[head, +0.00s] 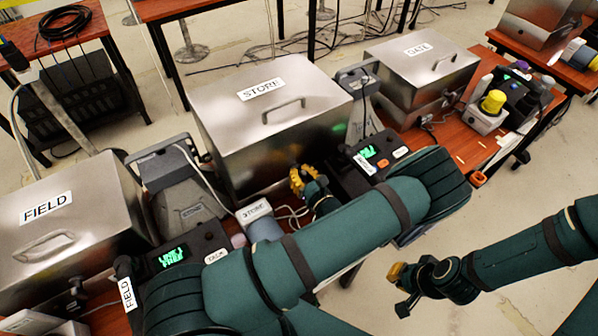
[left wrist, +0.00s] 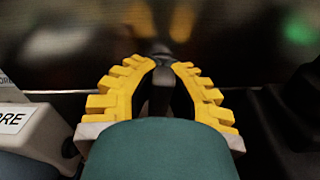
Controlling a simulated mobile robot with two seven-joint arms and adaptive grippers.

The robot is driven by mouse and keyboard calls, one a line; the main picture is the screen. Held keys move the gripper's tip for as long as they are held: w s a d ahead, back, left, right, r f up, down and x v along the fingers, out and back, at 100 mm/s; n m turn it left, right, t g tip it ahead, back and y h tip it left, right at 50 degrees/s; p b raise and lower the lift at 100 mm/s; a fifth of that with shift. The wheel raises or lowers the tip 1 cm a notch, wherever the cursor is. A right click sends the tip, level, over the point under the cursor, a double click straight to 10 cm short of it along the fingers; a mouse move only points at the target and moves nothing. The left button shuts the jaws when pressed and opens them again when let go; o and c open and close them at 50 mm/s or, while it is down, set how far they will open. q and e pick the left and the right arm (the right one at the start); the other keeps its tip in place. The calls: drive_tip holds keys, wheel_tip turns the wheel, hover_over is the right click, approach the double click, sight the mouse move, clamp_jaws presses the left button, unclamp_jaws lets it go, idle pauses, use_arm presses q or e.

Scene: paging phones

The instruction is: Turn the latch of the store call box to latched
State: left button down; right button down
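The store call box (head: 240,140) is a steel box with a STORE label and a closed, handled lid, in the middle of the head view. Its latch (left wrist: 162,50) shows in the left wrist view as a small dark piece on the dark, shiny front. My left gripper (head: 303,178) is at the lower front of this box. In the left wrist view its yellow fingers (left wrist: 163,68) close in on both sides of the latch, with their tips against it. The fingers hide most of the latch, and its angle is unclear. My right gripper (head: 398,275) hangs over the floor, away from the boxes.
A dark phone unit (head: 370,155) with a green display is right of my left gripper. A white STORE-labelled piece (left wrist: 25,130) is close on its left, with cables nearby.

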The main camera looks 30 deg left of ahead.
use_arm(q)
drive_tip(key=shift+s+d+f+n, duration=0.1)
drive_tip(key=shift+f+n, duration=0.05)
drive_tip(key=shift+n, duration=0.85)
drive_tip(key=c, duration=0.9)
unclamp_jaws()
drive_tip(key=shift+c, duration=0.2)
drive_tip(key=shift+d, duration=0.1)
drive_tip(key=v, duration=1.2)
